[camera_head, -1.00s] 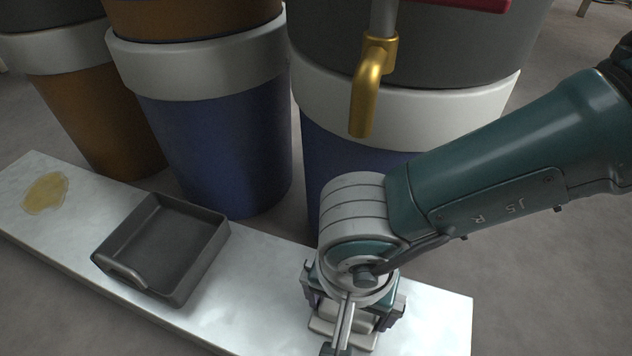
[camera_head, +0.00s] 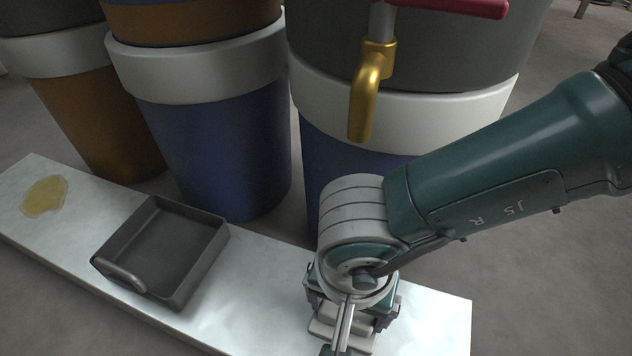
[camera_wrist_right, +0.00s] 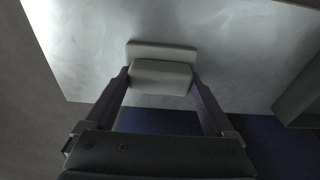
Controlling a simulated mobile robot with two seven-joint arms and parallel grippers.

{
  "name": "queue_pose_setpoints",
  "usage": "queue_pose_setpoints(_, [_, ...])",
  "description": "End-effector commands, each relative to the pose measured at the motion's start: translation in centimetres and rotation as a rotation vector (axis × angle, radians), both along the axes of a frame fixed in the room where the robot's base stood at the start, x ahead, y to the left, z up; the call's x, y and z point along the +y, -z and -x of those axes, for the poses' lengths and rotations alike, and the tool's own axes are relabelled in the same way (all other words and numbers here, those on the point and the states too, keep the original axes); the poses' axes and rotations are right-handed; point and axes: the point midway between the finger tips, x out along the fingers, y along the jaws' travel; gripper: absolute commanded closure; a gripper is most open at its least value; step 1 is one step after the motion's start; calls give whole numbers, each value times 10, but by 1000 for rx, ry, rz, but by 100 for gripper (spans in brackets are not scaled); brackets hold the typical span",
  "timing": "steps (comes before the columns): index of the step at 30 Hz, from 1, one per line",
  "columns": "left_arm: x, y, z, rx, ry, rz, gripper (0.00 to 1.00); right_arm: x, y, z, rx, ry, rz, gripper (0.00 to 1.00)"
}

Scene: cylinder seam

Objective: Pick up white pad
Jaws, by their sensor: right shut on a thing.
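The white pad (camera_wrist_right: 161,76) is a small pale block with a narrower raised upper part and a wider base. In the right wrist view it sits between the two fingers of my right gripper (camera_wrist_right: 161,80), which press on the sides of its upper part. In the head view the pad (camera_head: 328,330) shows partly beneath the right gripper (camera_head: 345,325), over the right end of the white board. My wrist hides much of it. I cannot tell whether its base is still touching the board. My left gripper is not in view.
The white board (camera_head: 250,300) carries a dark grey tray (camera_head: 165,250) with a handle and a yellowish stain (camera_head: 44,195) at its left. Large barrels (camera_head: 215,145) stand behind. A brass tap (camera_head: 366,95) with a red handle (camera_head: 460,7) hangs above my wrist.

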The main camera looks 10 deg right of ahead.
Motion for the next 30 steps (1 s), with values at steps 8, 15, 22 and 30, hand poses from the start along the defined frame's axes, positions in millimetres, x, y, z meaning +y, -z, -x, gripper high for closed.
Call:
queue_pose_setpoints(8, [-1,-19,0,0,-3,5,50,0,-19,0,0,0,0,67])
queue_pose_setpoints(15, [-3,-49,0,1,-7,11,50,8,-41,11,5,-6,-1,67])
queue_pose_setpoints(22, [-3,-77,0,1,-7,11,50,41,-41,61,6,-6,-2,67])
queue_pose_setpoints(30, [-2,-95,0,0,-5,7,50,82,-37,122,3,-3,-1,67])
